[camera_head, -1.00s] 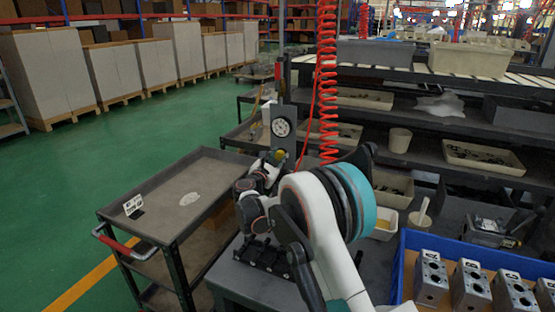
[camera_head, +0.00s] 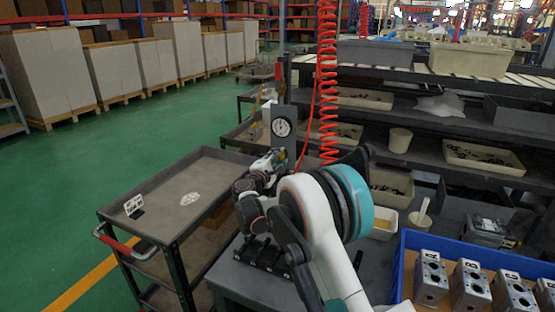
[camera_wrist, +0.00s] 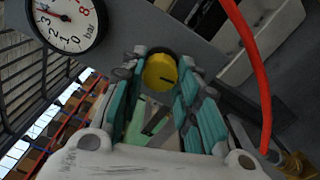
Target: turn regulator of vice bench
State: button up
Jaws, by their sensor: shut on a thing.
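The regulator is a yellow knob (camera_wrist: 160,73) on a grey upright panel, seen in the wrist view. My gripper (camera_wrist: 163,80) has teal-padded fingers on both sides of the knob and is shut on it. A round white pressure gauge (camera_wrist: 66,20) marked in bar sits beside the knob at the upper left; it also shows in the head view (camera_head: 281,128). In the head view my gripper (camera_head: 276,157) is at the panel just below the gauge, and the knob is hidden there behind it.
A red coiled hose (camera_head: 327,80) hangs right of the panel; a red hose (camera_wrist: 250,60) passes close in the wrist view. A grey cart (camera_head: 185,195) stands left. A blue crate (camera_head: 400,262) with metal valve blocks (camera_head: 431,278) is at the lower right.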

jog(key=shift+m, duration=0.7)
jog(key=o, duration=1.1)
jog(key=shift+c, duration=0.2)
jog(key=v, duration=1.2)
